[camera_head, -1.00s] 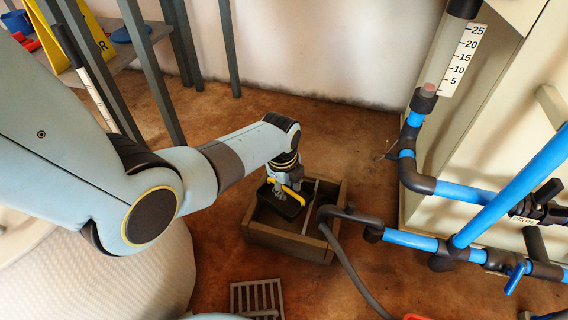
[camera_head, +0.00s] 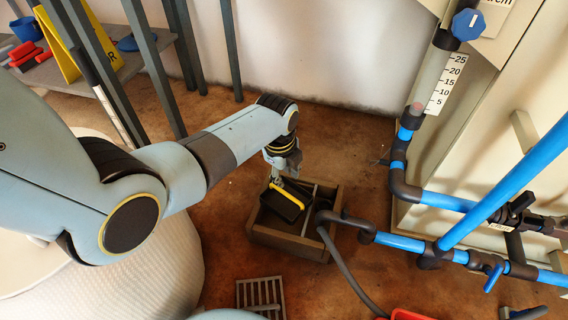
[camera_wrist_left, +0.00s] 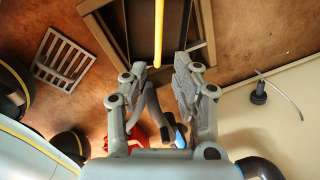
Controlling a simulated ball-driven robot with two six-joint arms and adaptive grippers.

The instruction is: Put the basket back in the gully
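The basket (camera_head: 282,206) is black with a yellow handle (camera_head: 288,194). It sits tilted in the left compartment of the gully (camera_head: 275,238), a brown box with a divider on the floor. How deep it rests is hard to tell. My left gripper (camera_head: 275,178) is just above and behind the handle, pointing down. In the left wrist view its two fingers (camera_wrist_left: 160,85) are spread apart, with the yellow handle (camera_wrist_left: 158,35) showing between and beyond them, touching neither. My right gripper is not in view.
A grey grate (camera_head: 262,296) lies on the floor in front of the gully. A grey shelf stand (camera_head: 150,70) stands behind my left arm. The floor behind the gully is clear.

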